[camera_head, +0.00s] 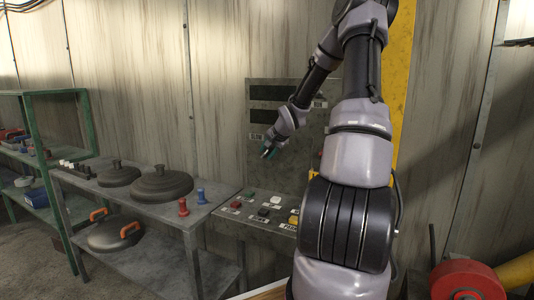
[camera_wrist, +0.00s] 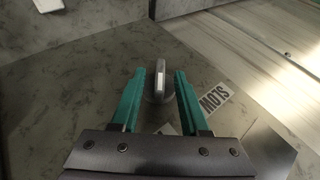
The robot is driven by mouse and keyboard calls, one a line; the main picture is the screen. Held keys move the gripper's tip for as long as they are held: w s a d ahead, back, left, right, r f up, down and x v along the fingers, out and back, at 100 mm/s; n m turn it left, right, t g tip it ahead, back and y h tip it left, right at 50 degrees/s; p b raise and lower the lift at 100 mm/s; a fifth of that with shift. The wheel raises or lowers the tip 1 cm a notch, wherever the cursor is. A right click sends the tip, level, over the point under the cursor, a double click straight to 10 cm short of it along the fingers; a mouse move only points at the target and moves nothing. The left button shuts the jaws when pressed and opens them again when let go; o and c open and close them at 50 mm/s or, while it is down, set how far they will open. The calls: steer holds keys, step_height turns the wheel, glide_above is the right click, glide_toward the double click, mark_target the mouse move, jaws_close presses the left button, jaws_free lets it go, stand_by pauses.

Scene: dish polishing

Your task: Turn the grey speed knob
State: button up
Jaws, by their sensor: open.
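The grey speed knob (camera_wrist: 160,82) shows in the wrist view as a narrow upright grip with a pale mark on its face. My gripper (camera_wrist: 160,74) is open, with one green finger on each side of the knob. A gap shows between the knob and each finger. In the head view my gripper (camera_head: 268,153) is in front of the upright grey panel (camera_head: 300,150). I cannot make out the knob there.
Below is a sloped button panel (camera_head: 240,217) with several coloured buttons. To the left, a grey table (camera_head: 208,210) holds dark lidded round pieces (camera_head: 160,184) and red and blue pegs. A green shelf (camera_head: 45,150) stands further left. A red round object (camera_head: 466,280) is at the lower right.

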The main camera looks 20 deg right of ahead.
steer(key=shift+w+f, duration=0.1)
jaws_close()
steer(key=shift+a+g, duration=0.1)
steer(key=shift+g, duration=0.2)
steer(key=shift+w+a+r+n+g+h, duration=0.1)
steer(key=shift+w+a+n+g+h, duration=0.1)
steer(key=shift+g+h, duration=0.3)
steer(key=shift+w+a+r+n+g+h, duration=0.1)
steer(key=shift+n+g+h, duration=0.1)
steer(key=shift+g+h, duration=0.3)
steer(key=g+h, duration=0.1)
steer(key=g, duration=0.1)
steer(key=n+g+h, duration=0.1)
steer(key=shift+w+g+h, duration=0.2)
steer(key=shift+g+h, duration=0.1)
steer(key=shift+g, duration=0.1)
steer(key=g+h, duration=0.2)
steer(key=g, duration=0.1)
steer(key=shift+w+a+f+n+h, duration=0.1)
steer(key=shift+w+a+n+h, duration=0.1)
steer(key=shift+n+h, duration=0.15)
steer(key=shift+f+n+g+h, duration=0.1)
steer(key=shift+n+g+h, duration=0.25)
steer(key=shift+g+h, duration=0.75)
steer(key=shift+g, duration=0.3)
